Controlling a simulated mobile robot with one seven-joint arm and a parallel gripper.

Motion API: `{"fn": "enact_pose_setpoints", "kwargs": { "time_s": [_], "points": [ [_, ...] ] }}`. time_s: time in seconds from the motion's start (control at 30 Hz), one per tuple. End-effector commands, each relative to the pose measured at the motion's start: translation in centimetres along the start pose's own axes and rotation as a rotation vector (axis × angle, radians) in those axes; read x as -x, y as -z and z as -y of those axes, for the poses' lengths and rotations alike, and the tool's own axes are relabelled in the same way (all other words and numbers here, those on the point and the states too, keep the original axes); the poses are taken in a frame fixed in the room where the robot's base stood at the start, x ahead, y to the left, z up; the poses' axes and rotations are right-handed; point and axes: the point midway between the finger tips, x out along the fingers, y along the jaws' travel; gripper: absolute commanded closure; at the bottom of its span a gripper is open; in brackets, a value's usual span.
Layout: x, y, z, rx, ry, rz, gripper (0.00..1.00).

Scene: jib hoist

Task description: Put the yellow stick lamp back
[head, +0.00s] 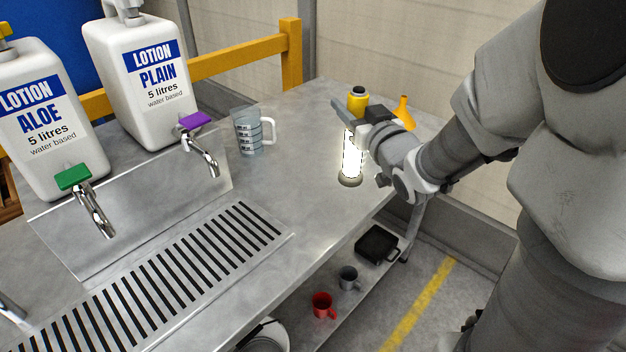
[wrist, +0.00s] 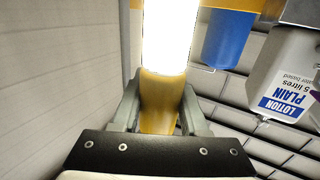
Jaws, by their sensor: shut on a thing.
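The yellow stick lamp has a lit white tube (head: 351,160), a dark grey round end below and a yellow part with a dark cap (head: 358,101) above. It is about upright over the right part of the steel bench. My gripper (head: 352,122) is shut on it near its top. In the wrist view the gripper's two grey fingers (wrist: 160,108) close around the yellow part (wrist: 158,98), with the bright tube (wrist: 170,35) beyond. I cannot tell whether the lamp's lower end touches the bench or hangs just above it.
A yellow funnel-like thing (head: 404,114) stands behind my wrist. A clear measuring jug (head: 250,132) is left of the lamp. Two lotion containers (head: 150,85) (head: 45,125) with taps stand above a slotted drain (head: 200,270). A lower shelf holds a red mug (head: 322,305), grey mug and black box.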

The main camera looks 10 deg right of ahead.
Motion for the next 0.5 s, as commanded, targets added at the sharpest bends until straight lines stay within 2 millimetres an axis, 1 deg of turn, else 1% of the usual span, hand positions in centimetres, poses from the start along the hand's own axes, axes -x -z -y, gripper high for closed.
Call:
{"fn": "enact_pose_setpoints", "kwargs": {
  "time_s": [0.07,0.17,0.27,0.5],
  "points": [
    [0.0,0.0,0.0,0.001,-0.001,-0.003,1.00],
    [-0.5,-0.4,0.1,0.000,0.001,-0.002,1.00],
    [-1.8,-1.3,0.5,-0.002,0.002,-0.002,1.00],
    [-5.9,-3.9,1.4,-0.004,0.002,-0.002,1.00]
  ]
}}
